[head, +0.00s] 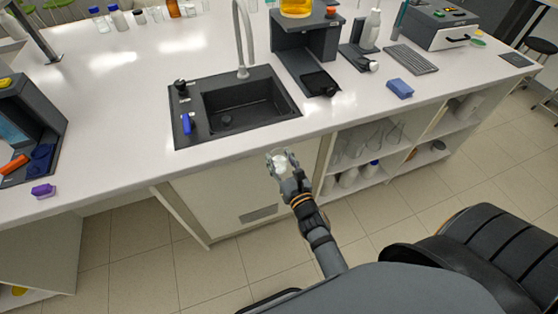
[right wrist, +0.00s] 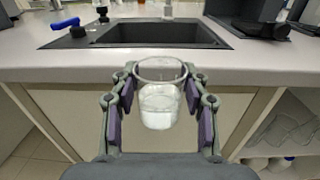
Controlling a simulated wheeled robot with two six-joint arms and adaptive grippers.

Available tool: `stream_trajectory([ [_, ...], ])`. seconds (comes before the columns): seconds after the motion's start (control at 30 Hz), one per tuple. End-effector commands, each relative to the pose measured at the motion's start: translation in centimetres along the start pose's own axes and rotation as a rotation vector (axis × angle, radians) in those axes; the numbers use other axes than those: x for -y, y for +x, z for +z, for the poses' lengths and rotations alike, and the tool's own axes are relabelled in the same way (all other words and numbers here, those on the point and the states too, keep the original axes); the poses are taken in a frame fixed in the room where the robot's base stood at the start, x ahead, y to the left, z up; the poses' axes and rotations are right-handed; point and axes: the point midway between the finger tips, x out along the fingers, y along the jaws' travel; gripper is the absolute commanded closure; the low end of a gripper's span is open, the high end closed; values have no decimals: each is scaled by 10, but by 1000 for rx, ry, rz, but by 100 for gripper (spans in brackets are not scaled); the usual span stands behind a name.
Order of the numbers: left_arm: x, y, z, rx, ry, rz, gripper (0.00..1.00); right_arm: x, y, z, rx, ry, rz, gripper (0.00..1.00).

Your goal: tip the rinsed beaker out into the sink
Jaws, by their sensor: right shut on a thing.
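The clear glass beaker (right wrist: 160,103) is upright between the fingers of my right gripper (right wrist: 160,100) in the right wrist view, with whitish, clear-looking contents in its lower part. In the head view the right gripper (head: 282,160) is shut on the beaker (head: 279,162), in front of the counter's front edge. The black sink (head: 240,104) is set into the counter just beyond the gripper, and it also shows in the right wrist view (right wrist: 150,34). The beaker is apart from the sink. My left gripper is not in view.
A grey tap (head: 242,50) rises behind the basin. A blue-handled valve (head: 187,124) stands on the sink's left side. A dark machine (head: 305,48) stands right of the sink, with a blue block (head: 400,88) farther right. The counter left of the sink is largely clear.

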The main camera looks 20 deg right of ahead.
Motion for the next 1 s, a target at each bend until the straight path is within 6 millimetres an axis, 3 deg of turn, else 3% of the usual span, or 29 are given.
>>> stream_trajectory([
  [0.57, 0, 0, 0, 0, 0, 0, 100, 9, 4, 31, 0, -11, 130, 86],
  [1.0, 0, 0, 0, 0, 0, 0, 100, 1, 2, 82, -10, -7, 449, 86],
])
